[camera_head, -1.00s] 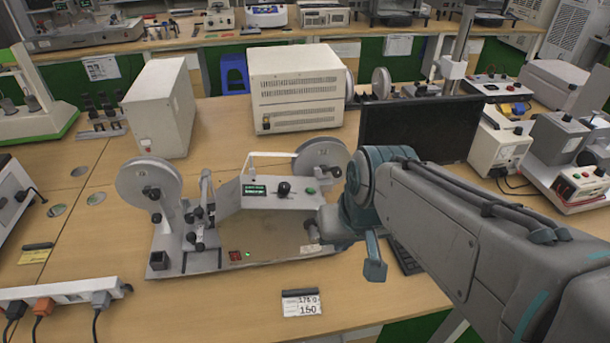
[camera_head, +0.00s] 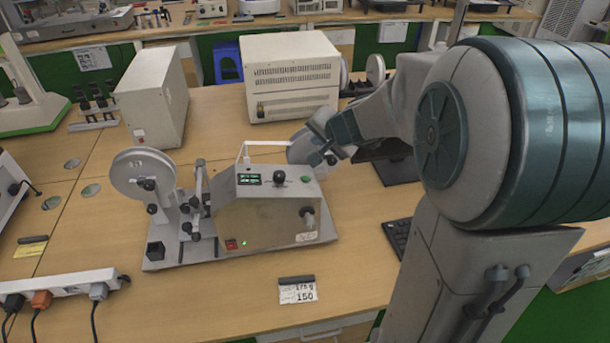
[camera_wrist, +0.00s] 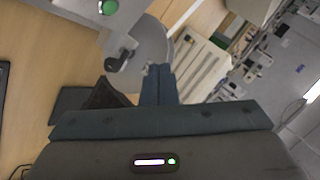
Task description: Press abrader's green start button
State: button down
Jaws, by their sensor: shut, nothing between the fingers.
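The abrader (camera_head: 262,218) stands on the wooden table, with a reel (camera_head: 143,174) at its left, a small green display and a black knob (camera_head: 280,175) on its sloped top. The green start button (camera_head: 305,179) is at the right end of that top panel. In the wrist view the green button (camera_wrist: 108,7) shows at the top edge, left of the fingers. My gripper (camera_wrist: 159,70) is shut and empty, its fingertips close together. In the head view my gripper (camera_head: 325,150) is up and right of the button, apart from it, in front of the right reel.
A beige box (camera_head: 292,75) stands behind the abrader and a pale cabinet (camera_head: 152,97) behind left. A keyboard (camera_head: 398,238) lies to the right. A power strip (camera_head: 60,287) and a label card (camera_head: 297,291) lie at the front.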

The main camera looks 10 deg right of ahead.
jog(key=shift+f, duration=0.15)
jog(key=b, duration=0.6)
send_near(301, 172)
jog(key=w, duration=0.2)
jog(key=shift+w+f, duration=0.1)
jog(key=shift+w, duration=0.25)
jog(key=shift+a+f+b, duration=0.25)
jog(key=shift+f+b, duration=0.55)
jog(key=shift+b, duration=0.15)
dwell(0.6)
jog(key=shift+a+f+b, duration=0.1)
jog(key=shift+f+b, duration=0.35)
jog(key=shift+b, duration=0.1)
